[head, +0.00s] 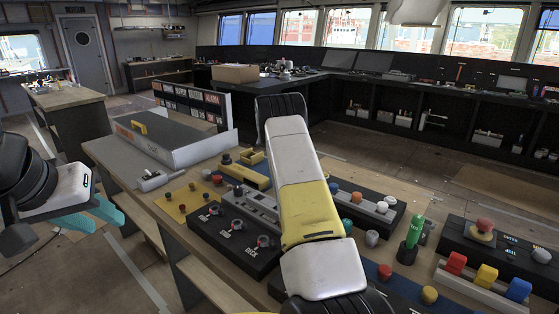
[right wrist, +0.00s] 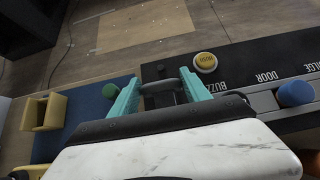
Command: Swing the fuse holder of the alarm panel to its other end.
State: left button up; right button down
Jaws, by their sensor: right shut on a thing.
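In the right wrist view, a black panel (right wrist: 262,62) carries the labels BUZZ, DOOR and BILGE, which fits the alarm panel. My right gripper (right wrist: 163,94) is shut on a small dark piece at its left end, likely the fuse holder (right wrist: 160,87). The teal fingers stand on either side of it and hide part of it. Its exact tilt cannot be told. My right gripper is not seen in the head view, where my right arm crosses the middle. My left gripper (head: 92,218) is open and empty at the left, beside the table and away from the panels.
A blue board with a green knob (right wrist: 110,90) and a yellow block (right wrist: 43,112) are at left. In the head view, several control panels, including a black one (head: 232,240), crowd the wooden table.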

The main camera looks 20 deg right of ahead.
jog(key=shift+w+d+f, duration=0.3)
jog(key=shift+w+d, duration=0.2)
jog(key=shift+d, duration=0.05)
dwell(0.4)
jog(key=c, duration=0.9)
grip_release()
jog(key=shift+w+f, duration=0.1)
jog(key=shift+o, duration=0.4)
jog(key=shift+f, duration=0.15)
jog(key=v, duration=0.8)
jog(key=shift+f, duration=0.1)
